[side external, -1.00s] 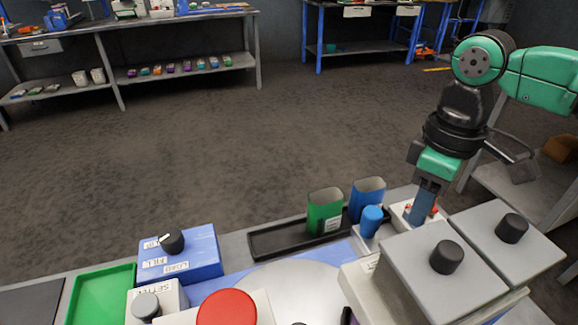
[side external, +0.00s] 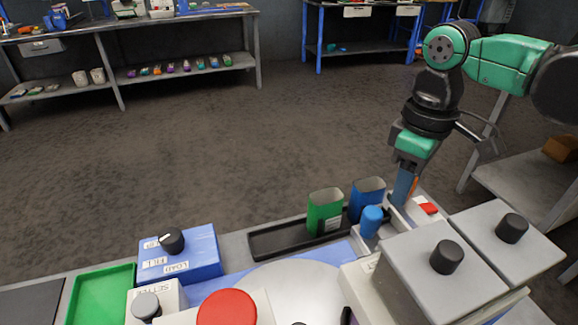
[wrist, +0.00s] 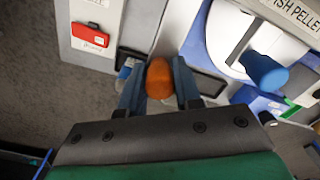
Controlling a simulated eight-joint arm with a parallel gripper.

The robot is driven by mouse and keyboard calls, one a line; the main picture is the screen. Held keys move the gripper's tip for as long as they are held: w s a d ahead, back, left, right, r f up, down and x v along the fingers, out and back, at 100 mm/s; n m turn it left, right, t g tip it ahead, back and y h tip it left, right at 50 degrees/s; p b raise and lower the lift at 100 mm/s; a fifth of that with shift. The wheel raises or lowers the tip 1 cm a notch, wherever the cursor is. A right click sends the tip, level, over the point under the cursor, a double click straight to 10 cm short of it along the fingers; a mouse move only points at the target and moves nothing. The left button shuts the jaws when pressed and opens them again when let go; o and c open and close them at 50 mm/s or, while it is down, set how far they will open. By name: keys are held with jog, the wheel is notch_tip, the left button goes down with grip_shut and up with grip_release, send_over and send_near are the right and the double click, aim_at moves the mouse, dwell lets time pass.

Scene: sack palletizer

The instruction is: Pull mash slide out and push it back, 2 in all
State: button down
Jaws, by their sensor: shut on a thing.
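My gripper (wrist: 158,90) is shut on a rounded orange knob (wrist: 159,78), one finger on each side of it. The knob's lower part and whatever it is fixed to are hidden. No readable label shows that it belongs to the mash slide. In the side external view my gripper (side external: 402,196) points down behind the blue knob, and a bit of orange (side external: 414,186) shows beside its fingers. A red block (wrist: 92,38) with a white label too small to read is on the grey-white housing (wrist: 72,12); it also shows right of my gripper (side external: 427,208).
A blue knob (side external: 371,220) stands close to my gripper; it also shows in the wrist view (wrist: 264,72). Grey lidded boxes (side external: 420,262) stand in front.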

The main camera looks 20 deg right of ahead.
jog(key=shift+s, duration=0.1)
jog(key=s, duration=0.3)
jog(key=shift+s, duration=0.15)
dwell(0.4)
jog(key=shift+c, duration=2.2)
grip_release()
jog(key=shift+r, duration=2.25)
